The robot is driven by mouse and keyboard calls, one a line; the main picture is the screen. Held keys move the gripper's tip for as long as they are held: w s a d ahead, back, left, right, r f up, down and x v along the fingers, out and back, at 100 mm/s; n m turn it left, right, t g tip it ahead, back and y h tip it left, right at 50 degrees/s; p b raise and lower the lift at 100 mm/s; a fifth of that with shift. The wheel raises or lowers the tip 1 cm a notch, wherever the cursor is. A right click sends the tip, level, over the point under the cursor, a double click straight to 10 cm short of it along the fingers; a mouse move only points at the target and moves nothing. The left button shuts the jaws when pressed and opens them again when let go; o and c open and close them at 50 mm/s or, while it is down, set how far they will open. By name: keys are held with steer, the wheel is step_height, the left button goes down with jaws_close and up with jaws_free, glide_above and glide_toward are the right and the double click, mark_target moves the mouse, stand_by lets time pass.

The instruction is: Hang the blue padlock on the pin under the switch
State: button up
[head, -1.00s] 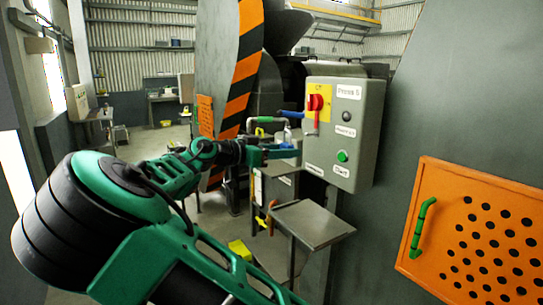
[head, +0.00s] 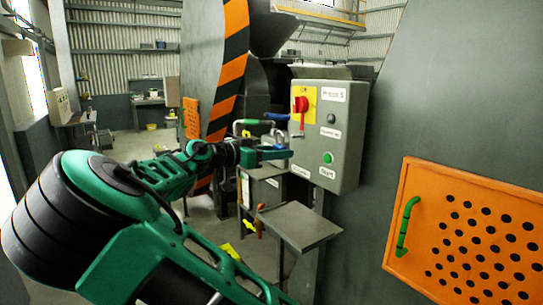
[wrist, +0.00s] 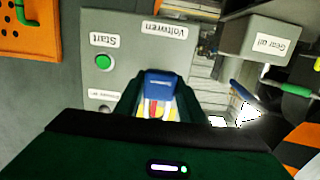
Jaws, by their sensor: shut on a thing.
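The blue padlock (wrist: 158,82) is between my gripper's fingers in the wrist view; its shackle cannot be made out. My gripper (head: 282,153) is shut on it, and in the head view its fingertips point at the left edge of the grey switch box (head: 348,150). The red switch (head: 299,106) sits on a yellow plate at the box's upper left, above the fingertips. A short pin (head: 298,135) shows just under it. In the wrist view, red and yellow of the switch (wrist: 153,108) show between the fingers. Contact between padlock and box cannot be told.
The box also carries a green button (head: 327,158) and a dark button. Below it stands a small metal shelf (head: 300,226). Blue and green valve handles (head: 276,117) are behind my gripper. An orange perforated panel (head: 470,235) is at right.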

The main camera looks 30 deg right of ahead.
mark_target(302, 148)
steer(key=shift+d+r, duration=0.1)
steer(key=shift+d, duration=3)
stand_by(1.0)
